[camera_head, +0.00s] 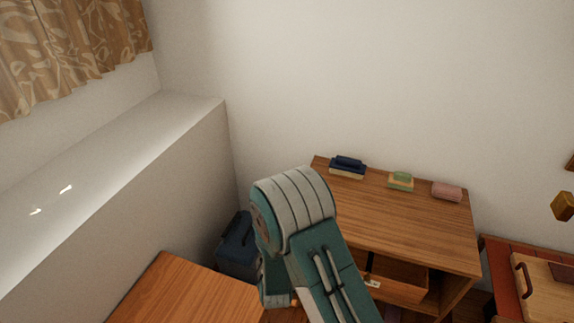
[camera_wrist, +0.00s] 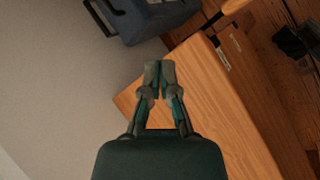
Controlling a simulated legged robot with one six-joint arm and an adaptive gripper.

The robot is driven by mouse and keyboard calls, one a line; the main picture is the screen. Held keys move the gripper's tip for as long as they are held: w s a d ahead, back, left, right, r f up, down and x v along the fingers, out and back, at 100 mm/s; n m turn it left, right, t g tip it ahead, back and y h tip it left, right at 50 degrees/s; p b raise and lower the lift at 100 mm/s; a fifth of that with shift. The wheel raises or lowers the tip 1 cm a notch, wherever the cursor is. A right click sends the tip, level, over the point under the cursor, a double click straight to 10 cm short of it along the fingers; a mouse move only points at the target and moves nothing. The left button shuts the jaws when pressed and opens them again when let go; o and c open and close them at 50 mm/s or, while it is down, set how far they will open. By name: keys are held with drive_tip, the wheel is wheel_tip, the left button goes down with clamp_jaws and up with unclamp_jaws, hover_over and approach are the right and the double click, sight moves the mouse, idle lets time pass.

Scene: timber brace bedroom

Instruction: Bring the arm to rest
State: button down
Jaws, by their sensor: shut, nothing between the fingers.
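My gripper (camera_wrist: 160,68) is shut and empty in the wrist view. Its two fingertips meet above a corner of a wooden tabletop (camera_wrist: 218,120). The gap in height between them cannot be told. In the head view my arm is folded in the lower middle, in front of a wooden desk (camera_head: 395,225). The gripper itself is hidden or out of frame there. The same lower wooden top (camera_head: 185,295) seems to show at the bottom left of the head view.
A dark blue case (camera_head: 237,245) stands between the white ledge (camera_head: 110,150) and the desk. Small stacked items (camera_head: 348,167), a green item (camera_head: 401,179) and a pink item (camera_head: 447,191) lie along the desk's back. A red-topped unit with a board (camera_head: 552,290) stands at right.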

drive_tip(key=s+d+r+m, duration=0.1)
drive_tip(key=d+r+m, duration=0.25)
drive_tip(key=r, duration=0.55)
drive_tip(key=d+r+m+g+y, duration=0.15)
drive_tip(key=r+m, duration=0.25)
drive_tip(key=r, duration=0.5)
drive_tip(key=s+d+r+m+h, duration=0.1)
drive_tip(key=d+r+m, duration=0.3)
drive_tip(key=r, duration=0.5)
drive_tip(key=s+d+r+m+h, duration=0.1)
drive_tip(key=s+d+r+m, duration=0.4)
drive_tip(key=s, duration=0.4)
drive_tip(key=s+d+r+m, duration=0.6)
drive_tip(key=s+r, duration=0.2)
drive_tip(key=s, duration=0.2)
drive_tip(key=shift+h, duration=0.35)
drive_tip(key=shift+m+g, duration=0.25)
